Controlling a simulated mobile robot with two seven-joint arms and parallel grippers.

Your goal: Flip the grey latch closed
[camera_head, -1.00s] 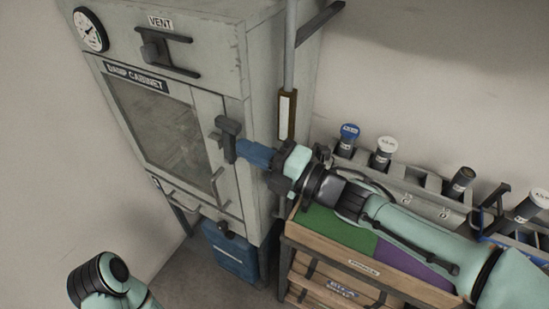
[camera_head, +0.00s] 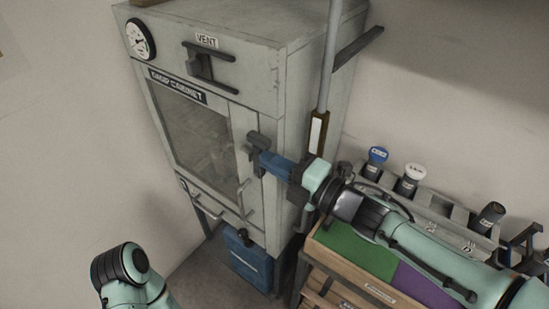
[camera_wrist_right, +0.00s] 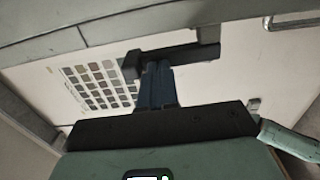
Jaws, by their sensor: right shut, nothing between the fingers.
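The grey latch (camera_head: 257,143) is a dark lever on the right edge of the damp cabinet's front, beside the glazed door (camera_head: 192,135). My right gripper (camera_head: 265,160) has its blue fingers shut and empty, with the tips right at the latch. In the right wrist view the latch (camera_wrist_right: 190,54) is a dark bar running across, just beyond the tips of the right gripper (camera_wrist_right: 157,68). They look touching or nearly so. The fingers hide part of the latch's lower side. My left gripper is out of view; only part of its arm shows at the bottom.
The cabinet (camera_head: 315,85) has a vent handle (camera_head: 205,68) above the door and a lower handle (camera_head: 207,208). A grey pipe (camera_head: 328,60) runs down its side. A rack of capped bottles (camera_head: 430,205) and a wooden bench (camera_head: 345,272) stand at the right, under my right arm. A blue bin (camera_head: 248,262) sits below.

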